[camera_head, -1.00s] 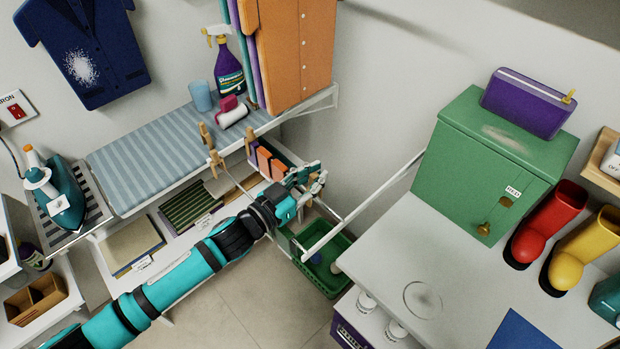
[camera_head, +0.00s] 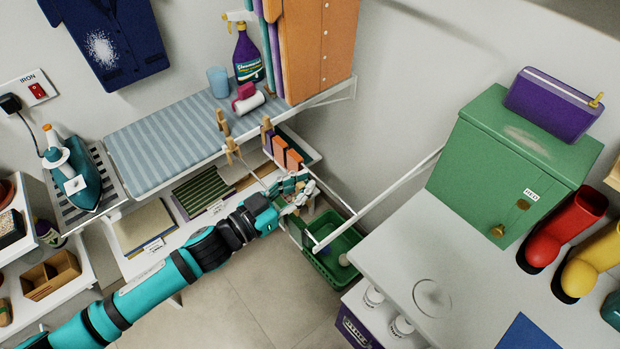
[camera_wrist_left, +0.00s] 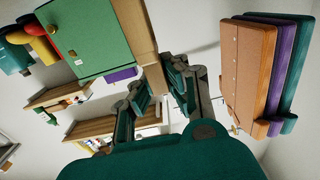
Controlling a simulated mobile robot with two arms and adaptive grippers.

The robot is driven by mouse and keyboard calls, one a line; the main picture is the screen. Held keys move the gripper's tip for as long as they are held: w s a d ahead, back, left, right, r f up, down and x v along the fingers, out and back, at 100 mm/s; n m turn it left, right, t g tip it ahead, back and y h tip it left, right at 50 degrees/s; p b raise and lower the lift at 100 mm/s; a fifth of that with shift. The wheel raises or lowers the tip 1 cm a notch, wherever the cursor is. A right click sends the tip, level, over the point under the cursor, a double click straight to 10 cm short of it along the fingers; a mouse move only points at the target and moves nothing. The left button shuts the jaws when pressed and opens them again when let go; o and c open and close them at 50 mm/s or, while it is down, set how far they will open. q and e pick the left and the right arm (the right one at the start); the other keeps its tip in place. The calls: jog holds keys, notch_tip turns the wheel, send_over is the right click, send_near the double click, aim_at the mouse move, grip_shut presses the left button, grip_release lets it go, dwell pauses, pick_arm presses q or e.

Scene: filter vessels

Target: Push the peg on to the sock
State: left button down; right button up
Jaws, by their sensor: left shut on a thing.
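My left gripper (camera_head: 301,194) is in the middle of the head view, near the white rods above the green basket. In the left wrist view, its fingers (camera_wrist_left: 157,79) are closed around a light wooden piece (camera_wrist_left: 142,40), which looks like the peg. The held piece is hard to make out in the head view. Other wooden pegs (camera_head: 231,150) are near the front edge of the striped board, left of the gripper. I cannot make out a sock in either view. My right gripper is not in view.
A white rod (camera_head: 390,192) runs from near the gripper toward the green cabinet (camera_head: 510,165). A green basket (camera_head: 350,270) stands below. The striped ironing board (camera_head: 165,150) is at left, the white counter (camera_head: 400,255) at right.

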aim_at(295, 211)
pick_arm(q)
jog(key=shift+s+a+f, duration=0.1)
jog(key=shift+s+a, duration=0.35)
jog(key=shift+a, duration=0.15)
notch_tip(295, 211, down, 3)
jog(key=shift+r+b, duration=0.1)
jog(key=shift+b, duration=1.05)
jog(key=shift+f+b, duration=0.9)
jog(key=shift+f, duration=0.45)
jog(key=shift+f+b, duration=0.55)
jog(key=shift+f, duration=0.3)
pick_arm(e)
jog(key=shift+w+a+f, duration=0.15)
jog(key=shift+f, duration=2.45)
pick_arm(q)
jog(key=c, duration=1.4)
grip_release()
jog(key=shift+o, duration=0.2)
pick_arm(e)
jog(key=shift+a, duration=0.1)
